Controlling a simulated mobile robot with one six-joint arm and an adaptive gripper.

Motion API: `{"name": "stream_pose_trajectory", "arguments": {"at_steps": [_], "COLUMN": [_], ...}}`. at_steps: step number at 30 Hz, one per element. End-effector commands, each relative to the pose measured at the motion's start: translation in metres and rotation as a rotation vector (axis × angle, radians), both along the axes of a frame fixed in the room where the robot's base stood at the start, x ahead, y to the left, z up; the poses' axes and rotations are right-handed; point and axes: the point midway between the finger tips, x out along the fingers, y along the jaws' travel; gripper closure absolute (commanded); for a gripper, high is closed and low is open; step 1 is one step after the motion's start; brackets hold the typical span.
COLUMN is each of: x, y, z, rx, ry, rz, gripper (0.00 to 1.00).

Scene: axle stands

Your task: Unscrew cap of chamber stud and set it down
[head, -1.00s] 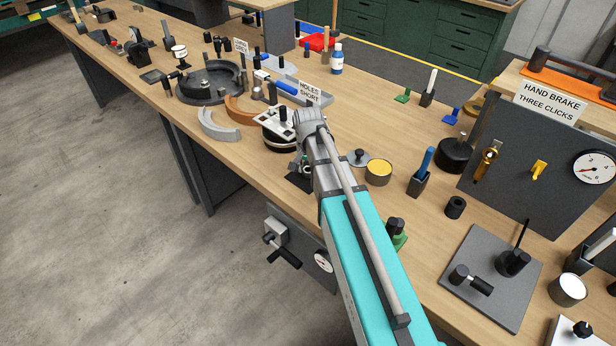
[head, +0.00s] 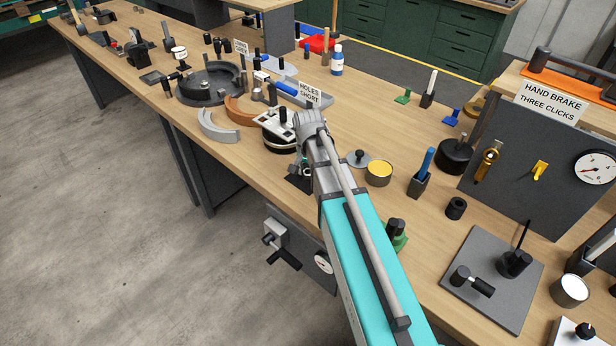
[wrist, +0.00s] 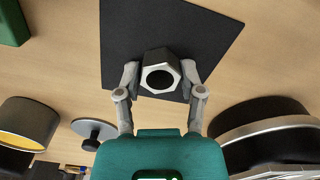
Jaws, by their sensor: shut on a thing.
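In the wrist view, my gripper (wrist: 160,82) is closed with one finger on each side of a dark six-sided piece with a silver face, which looks like the cap (wrist: 159,57). A round dark centre shows in its face. The piece is over a dark square plate (wrist: 208,28) on the bench; I cannot tell whether they touch. The chamber stud is not clearly visible. In the head view, my arm hides most of the gripper, and part of the dark plate (head: 296,183) shows near the bench's front edge.
A tin with yellow contents (head: 379,173) and a grey disc with a black knob (head: 358,158) stand right of my arm. A round black-and-silver unit (wrist: 265,115) is close to my gripper in the wrist view. A green block (wrist: 13,22) stands at the opposite side.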

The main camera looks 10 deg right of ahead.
Motion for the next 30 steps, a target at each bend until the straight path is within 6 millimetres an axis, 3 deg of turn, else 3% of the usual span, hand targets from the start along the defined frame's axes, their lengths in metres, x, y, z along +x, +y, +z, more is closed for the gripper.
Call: {"name": "stream_pose_trajectory", "arguments": {"at_steps": [1, 7, 16, 18, 30], "x": [0.0000, 0.0000, 0.0000, 0.0000, 0.0000], "y": [0.0000, 0.0000, 0.0000, 0.0000, 0.0000], "z": [-0.0005, -0.0001, -0.0001, -0.0001, 0.0001], "rx": [0.000, 0.000, 0.000, 0.000, 0.000], "ry": [0.000, 0.000, 0.000, 0.000, 0.000], "rz": [0.000, 0.000, 0.000, 0.000, 0.000], "gripper": [0.46, 0.09, 0.09, 0.00, 0.00]}}
